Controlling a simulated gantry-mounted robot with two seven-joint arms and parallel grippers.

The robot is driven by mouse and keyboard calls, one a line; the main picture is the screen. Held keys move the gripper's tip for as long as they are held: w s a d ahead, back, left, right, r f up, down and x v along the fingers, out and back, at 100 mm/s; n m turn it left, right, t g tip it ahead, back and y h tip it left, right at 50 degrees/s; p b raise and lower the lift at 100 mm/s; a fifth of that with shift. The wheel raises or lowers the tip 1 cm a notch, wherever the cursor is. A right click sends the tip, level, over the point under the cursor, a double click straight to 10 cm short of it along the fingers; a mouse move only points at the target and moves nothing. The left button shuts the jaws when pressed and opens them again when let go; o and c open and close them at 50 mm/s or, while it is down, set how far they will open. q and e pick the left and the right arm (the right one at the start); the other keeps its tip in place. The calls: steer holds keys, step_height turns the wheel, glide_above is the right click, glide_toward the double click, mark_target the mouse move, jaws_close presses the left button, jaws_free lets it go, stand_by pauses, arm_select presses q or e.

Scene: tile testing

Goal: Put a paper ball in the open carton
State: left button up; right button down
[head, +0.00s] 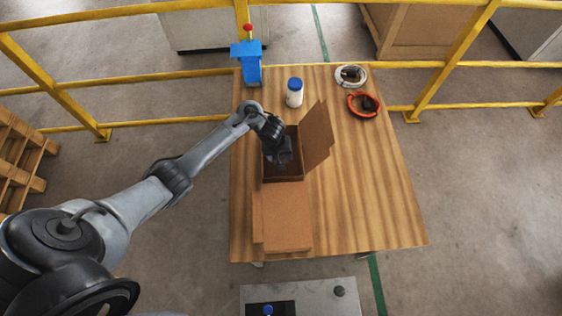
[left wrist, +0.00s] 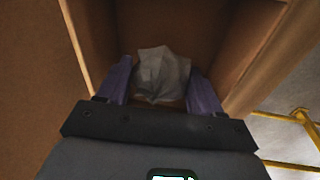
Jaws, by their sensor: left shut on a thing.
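The open carton (head: 284,215) is brown cardboard and stands on the wooden table, with flaps spread to the right and toward the front. My left gripper (head: 284,157) reaches down into its opening. In the left wrist view the gripper (left wrist: 160,88) has purple fingers on both sides of a crumpled white paper ball (left wrist: 163,72) and is shut on it. The carton's inner walls (left wrist: 215,35) surround the ball in that view. In the head view the ball is hidden by the gripper. My right gripper is not in view.
The wooden table (head: 375,190) is clear to the right. Behind the carton stand a white bottle with a blue cap (head: 294,93), a blue stand (head: 247,65), a coiled item (head: 351,76) and orange-red headphones (head: 363,104). Yellow rails (head: 180,80) run behind the table.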

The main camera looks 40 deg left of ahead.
arm_select(q)
steer(key=shift+f+b, duration=1.1)
steer(key=shift+f, duration=0.85)
steer(key=shift+r, duration=0.1)
steer(key=shift+w, duration=0.1)
steer(key=o, duration=1)
